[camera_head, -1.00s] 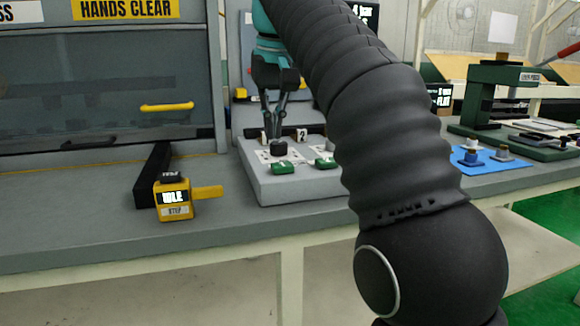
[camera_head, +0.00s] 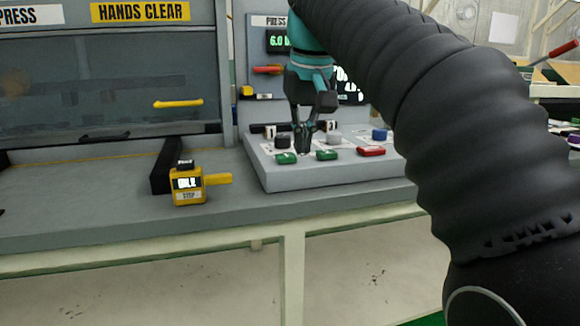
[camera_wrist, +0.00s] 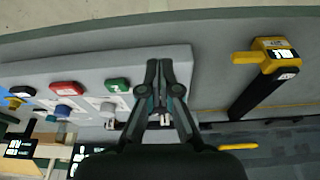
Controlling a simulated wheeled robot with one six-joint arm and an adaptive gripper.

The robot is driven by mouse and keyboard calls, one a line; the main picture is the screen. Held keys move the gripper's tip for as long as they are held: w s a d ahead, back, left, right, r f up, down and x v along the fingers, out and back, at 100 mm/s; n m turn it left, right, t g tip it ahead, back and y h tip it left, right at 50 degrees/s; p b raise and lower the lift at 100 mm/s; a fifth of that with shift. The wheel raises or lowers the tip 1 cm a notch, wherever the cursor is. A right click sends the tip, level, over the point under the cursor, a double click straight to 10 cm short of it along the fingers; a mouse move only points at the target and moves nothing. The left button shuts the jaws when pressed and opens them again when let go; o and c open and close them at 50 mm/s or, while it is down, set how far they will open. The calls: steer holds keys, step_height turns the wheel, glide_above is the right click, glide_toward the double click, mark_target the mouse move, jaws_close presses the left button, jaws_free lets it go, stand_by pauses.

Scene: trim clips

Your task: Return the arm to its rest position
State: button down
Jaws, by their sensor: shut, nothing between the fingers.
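My gripper (camera_head: 303,152) hangs at the end of the teal and black wrist, in front of the press panel. Its fingers are shut with nothing between them. In the wrist view my gripper (camera_wrist: 159,66) shows its fingers together over the grey control box. The grey control box (camera_head: 290,179) stands on the bench with two green buttons, a red button (camera_head: 371,152) and dark, grey and blue knobs. The fingertips look close above the box, between the dark knob (camera_head: 283,142) and the grey knob (camera_head: 334,138); contact cannot be told.
A yellow device (camera_head: 187,186) with a small screen sits on the bench left of the box, by a black bar. A press window with a yellow handle (camera_head: 178,104) stands behind. The bench front left is clear. My dark arm hides much of the right side.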

steer(key=s+d+f+m, duration=0.1)
steer(key=s+d+f, duration=0.3)
steer(key=s+f, duration=0.3)
steer(key=s+d+f+t, duration=0.1)
steer(key=s+d+f, duration=0.4)
steer(key=f, duration=0.7)
steer(key=s+d+f+m+t, duration=0.1)
steer(key=s+d+f, duration=0.3)
steer(key=s+f, duration=0.5)
steer(key=shift+s+d+f+m+h, duration=0.15)
steer(key=shift+d+f+m+h, duration=0.2)
steer(key=shift+f, duration=0.3)
